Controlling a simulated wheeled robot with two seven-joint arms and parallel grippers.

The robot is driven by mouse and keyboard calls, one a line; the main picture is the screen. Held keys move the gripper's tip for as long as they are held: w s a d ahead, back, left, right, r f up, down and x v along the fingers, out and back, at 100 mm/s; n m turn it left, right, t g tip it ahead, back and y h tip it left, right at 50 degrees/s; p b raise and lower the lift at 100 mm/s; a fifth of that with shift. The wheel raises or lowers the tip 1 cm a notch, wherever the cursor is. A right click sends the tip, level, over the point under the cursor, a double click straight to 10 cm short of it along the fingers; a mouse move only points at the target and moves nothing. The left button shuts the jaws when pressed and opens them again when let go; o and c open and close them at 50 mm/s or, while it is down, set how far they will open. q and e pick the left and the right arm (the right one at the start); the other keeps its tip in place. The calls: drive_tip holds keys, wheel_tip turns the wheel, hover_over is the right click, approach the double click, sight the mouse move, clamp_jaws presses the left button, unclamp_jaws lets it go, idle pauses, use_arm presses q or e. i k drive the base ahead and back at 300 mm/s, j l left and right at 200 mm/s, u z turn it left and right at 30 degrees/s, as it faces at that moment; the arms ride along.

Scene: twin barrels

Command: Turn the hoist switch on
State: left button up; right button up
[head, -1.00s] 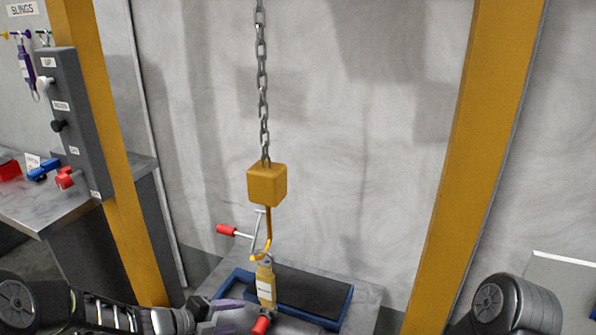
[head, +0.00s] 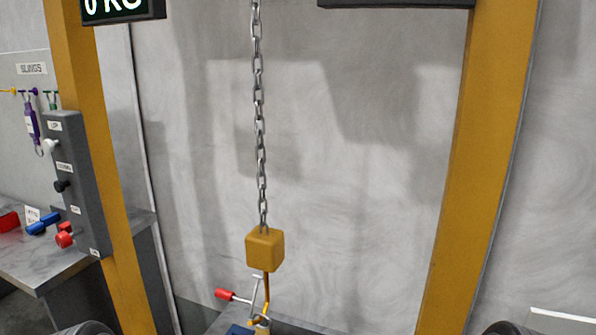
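A grey control panel (head: 80,180) is fixed to the left yellow post. It carries a white knob (head: 51,146), a black knob (head: 62,186) and a red knob (head: 65,238), with small labels beside them. The labels are too small to read surely, and I cannot tell whether the switch is on or off. Neither gripper is in view. Only dark rounded parts of my arms show at the bottom edge.
Yellow posts (head: 482,160) stand left and right. A chain (head: 260,120) holds a yellow block (head: 265,249) with a hook (head: 266,288). A display (head: 122,8) reads 0 KG. A grey bench (head: 40,268) with red and blue objects stands left.

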sight(65, 240)
drive_tip(key=k+j+u, duration=0.1)
drive_tip(key=u, duration=1.2)
drive_tip(key=k, duration=0.05)
